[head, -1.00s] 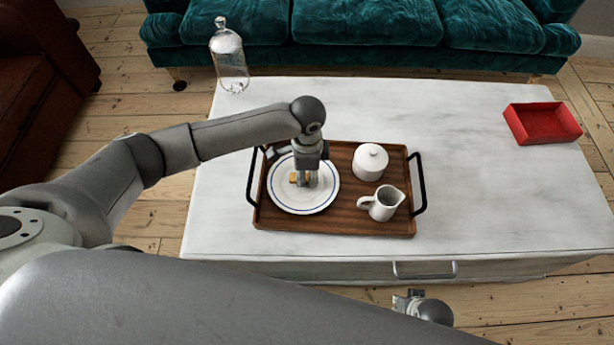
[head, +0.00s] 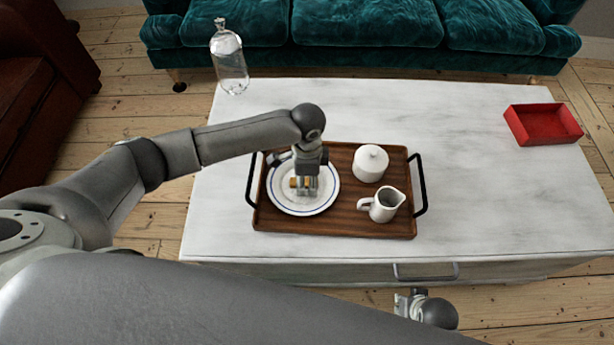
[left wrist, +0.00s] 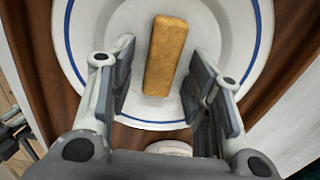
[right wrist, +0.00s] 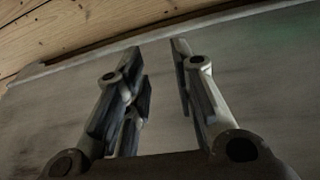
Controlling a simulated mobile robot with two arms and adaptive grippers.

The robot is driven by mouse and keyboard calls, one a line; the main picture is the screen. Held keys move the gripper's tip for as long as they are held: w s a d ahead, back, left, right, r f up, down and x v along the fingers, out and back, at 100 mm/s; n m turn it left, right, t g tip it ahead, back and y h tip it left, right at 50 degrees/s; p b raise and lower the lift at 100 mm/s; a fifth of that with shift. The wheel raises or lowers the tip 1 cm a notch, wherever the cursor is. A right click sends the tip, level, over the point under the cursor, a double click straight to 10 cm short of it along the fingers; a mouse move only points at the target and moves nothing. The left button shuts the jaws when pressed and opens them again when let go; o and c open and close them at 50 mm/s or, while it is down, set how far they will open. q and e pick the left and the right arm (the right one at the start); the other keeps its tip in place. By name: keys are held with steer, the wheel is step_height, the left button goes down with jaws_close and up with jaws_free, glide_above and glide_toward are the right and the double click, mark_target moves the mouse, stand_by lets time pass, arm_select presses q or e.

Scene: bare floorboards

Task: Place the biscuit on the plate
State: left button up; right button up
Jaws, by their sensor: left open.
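The biscuit (left wrist: 165,58) is a golden-brown bar lying flat on the white plate (left wrist: 225,30) with a blue ring. In the head view, the plate (head: 285,203) sits on the left side of the wooden tray. My left gripper (head: 304,192) is low over the plate, pointing down, and partly hides the biscuit (head: 294,182). In the left wrist view, my left gripper (left wrist: 160,75) is open, with the biscuit between the lines of its fingers and not gripped. My right gripper (right wrist: 160,60) is open and empty, low in front of the table.
The wooden tray (head: 340,222) with black handles also holds a white lidded pot (head: 370,163) and a white jug (head: 384,204). The table's right side is mostly clear.

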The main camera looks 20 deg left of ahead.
mark_target(307, 181)
arm_select(q)
steer(key=shift+r, duration=0.15)
steer(key=shift+r, duration=0.25)
step_height(307, 181, up, 12)
steer(key=p, duration=0.3)
steer(key=shift+f, duration=0.25)
arm_select(e)
steer(key=s+f, duration=0.5)
steer(key=f, duration=0.3)
steer(key=shift+s+d+f+g, duration=0.2)
steer(key=shift+d+f+g, duration=0.1)
steer(key=shift+d, duration=0.1)
steer(key=shift+r, duration=0.1)
